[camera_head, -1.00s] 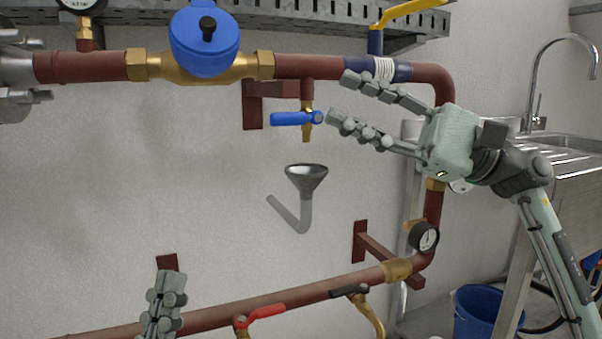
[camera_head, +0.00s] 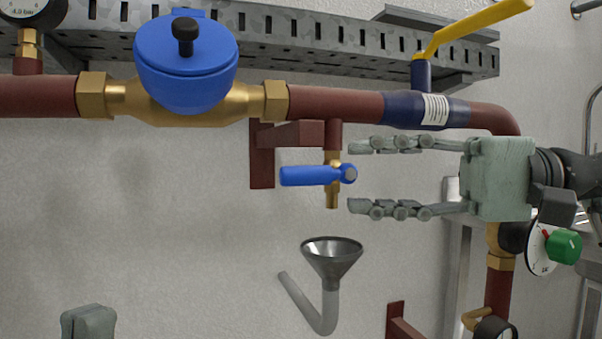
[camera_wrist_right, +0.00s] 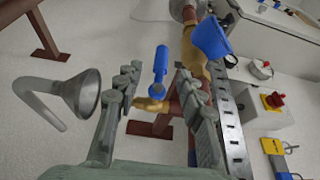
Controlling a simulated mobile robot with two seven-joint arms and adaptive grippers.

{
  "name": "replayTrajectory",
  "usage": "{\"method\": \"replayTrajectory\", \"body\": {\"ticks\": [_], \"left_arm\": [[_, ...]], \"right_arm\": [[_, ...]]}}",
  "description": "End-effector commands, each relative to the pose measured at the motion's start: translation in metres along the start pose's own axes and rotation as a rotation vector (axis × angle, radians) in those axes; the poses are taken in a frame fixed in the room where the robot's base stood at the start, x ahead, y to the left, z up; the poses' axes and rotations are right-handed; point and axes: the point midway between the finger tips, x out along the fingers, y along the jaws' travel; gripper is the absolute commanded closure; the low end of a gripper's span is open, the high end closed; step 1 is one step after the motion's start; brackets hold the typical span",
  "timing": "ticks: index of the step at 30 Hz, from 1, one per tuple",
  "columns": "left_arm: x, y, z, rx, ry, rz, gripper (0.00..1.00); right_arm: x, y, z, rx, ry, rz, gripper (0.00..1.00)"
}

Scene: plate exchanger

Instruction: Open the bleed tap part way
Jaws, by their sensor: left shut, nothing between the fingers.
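The bleed tap has a blue lever (camera_head: 305,176) lying level, pointing left from its pivot on a small brass body (camera_head: 333,195) below the upper pipe. The lever (camera_wrist_right: 161,62) also shows in the right wrist view, between and beyond the finger pads. My right gripper (camera_head: 357,177) is open and level, coming from the right. Its fingertips are above and below the lever's pivot end, with a gap on each side; no contact is visible. Only a small part of my left gripper (camera_head: 88,322) shows at the bottom left; it is shut and away from the tap.
A metal funnel (camera_head: 331,262) with a bent drain tube is fixed below the tap. A blue-capped brass fitting (camera_head: 186,60) sits at the upper left. A yellow-handled valve (camera_head: 478,28) is above my right gripper. A dial with a green knob (camera_head: 563,246) is below it.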

Motion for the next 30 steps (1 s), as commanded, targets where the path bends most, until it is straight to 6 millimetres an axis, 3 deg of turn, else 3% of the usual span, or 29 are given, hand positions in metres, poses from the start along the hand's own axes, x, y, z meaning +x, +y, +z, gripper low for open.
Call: {"method": "replayTrajectory", "body": {"ticks": [15, 26, 30], "left_arm": [[0.0, 0.0, 0.0, 0.0, -0.002, -0.002, 1.0], [0.0, 0.0, 0.0, -0.001, -0.002, -0.002, 1.0], [0.0, 0.0, 0.0, -0.001, -0.002, -0.002, 1.0]], "right_arm": [[0.069, -0.001, 0.001, 0.0, -0.003, -0.002, 0.61], [0.077, 0.0, 0.001, 0.0, 0.0, 0.0, 0.61], [0.077, 0.0, 0.0, 0.0, 0.0, 0.0, 0.75]]}}
